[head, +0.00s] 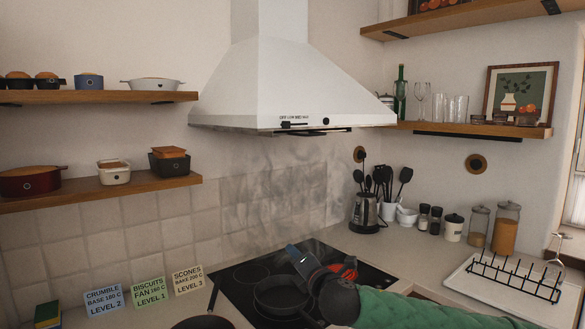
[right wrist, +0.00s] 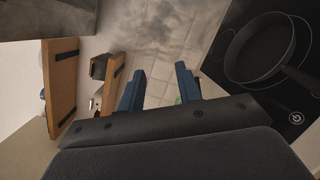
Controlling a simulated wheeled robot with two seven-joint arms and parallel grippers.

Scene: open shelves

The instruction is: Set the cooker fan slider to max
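The white cooker hood (head: 290,85) hangs on the wall above the hob. On its front edge is a small dark slider (head: 288,124) under printed labels, with a round dark knob to its right. The slider's handle seems to be toward the left end of its track, but it is too small to be sure. My right gripper (head: 294,254) is over the hob, well below the hood and apart from it. In the right wrist view its two blue fingers (right wrist: 160,92) are spread with nothing between them. My left gripper is out of view.
The black hob (head: 245,272) holds a frying pan (head: 283,296), with a red item (head: 345,271) by my gripper. Shelves with pots (head: 100,97) are left; a bottle and glasses (head: 440,105) stand right of the hood. A kettle (head: 365,212) and utensils stand behind. Space below the hood is clear.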

